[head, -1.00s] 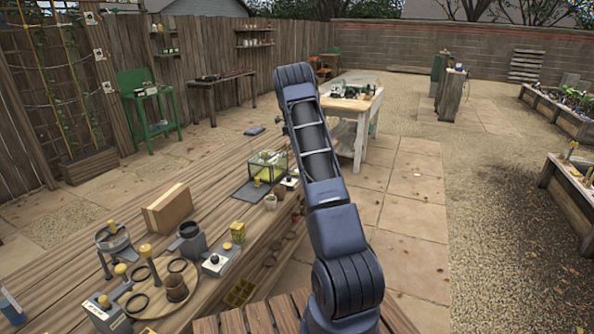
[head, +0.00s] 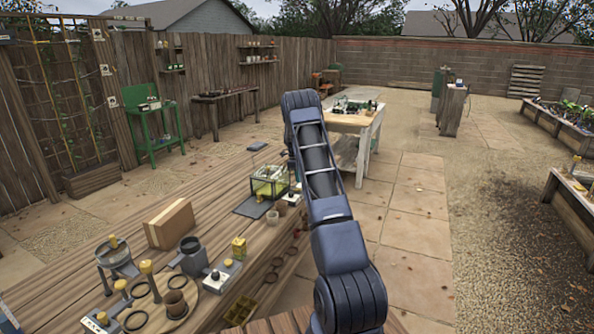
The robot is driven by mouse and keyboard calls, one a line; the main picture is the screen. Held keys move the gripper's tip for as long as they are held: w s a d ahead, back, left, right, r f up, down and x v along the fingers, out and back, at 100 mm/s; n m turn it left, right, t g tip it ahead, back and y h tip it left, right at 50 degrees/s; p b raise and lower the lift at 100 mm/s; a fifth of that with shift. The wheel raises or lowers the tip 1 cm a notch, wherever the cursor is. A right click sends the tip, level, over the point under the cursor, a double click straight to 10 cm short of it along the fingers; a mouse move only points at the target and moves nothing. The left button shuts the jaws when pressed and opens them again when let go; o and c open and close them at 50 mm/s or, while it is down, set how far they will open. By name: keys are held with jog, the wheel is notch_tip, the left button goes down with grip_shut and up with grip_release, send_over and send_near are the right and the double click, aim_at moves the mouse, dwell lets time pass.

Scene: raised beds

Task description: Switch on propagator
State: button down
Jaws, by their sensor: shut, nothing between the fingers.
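The propagator looks to be the small clear-sided box (head: 268,183) with yellow-green contents, on the far right part of the long wooden bench. A small pale box (head: 295,196) sits at its right, partly behind my arm; I cannot make out a switch on it. My arm rises in front of the bench and bends at the top. The far part of my arm is mostly hidden behind the near part, and my gripper is not visible.
A white-legged table (head: 352,118) stands beyond. Paving to the right is clear.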

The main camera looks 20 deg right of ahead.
aim_at(296, 189)
jog(key=shift+s+d+f, duration=0.1)
jog(key=shift+s+f, duration=0.05)
jog(key=shift+f, duration=0.9)
jog(key=shift+s+d+f, duration=0.1)
jog(key=shift+f, duration=0.95)
jog(key=shift+s+d+f+t+y, duration=0.1)
jog(key=shift+s+f+t+y, duration=0.1)
jog(key=shift+t+y, duration=0.25)
jog(key=shift+w, duration=0.15)
jog(key=shift+w+a, duration=0.1)
jog(key=shift+a, duration=0.15)
jog(key=shift+w+a+r, duration=0.1)
jog(key=shift+w+a, duration=0.35)
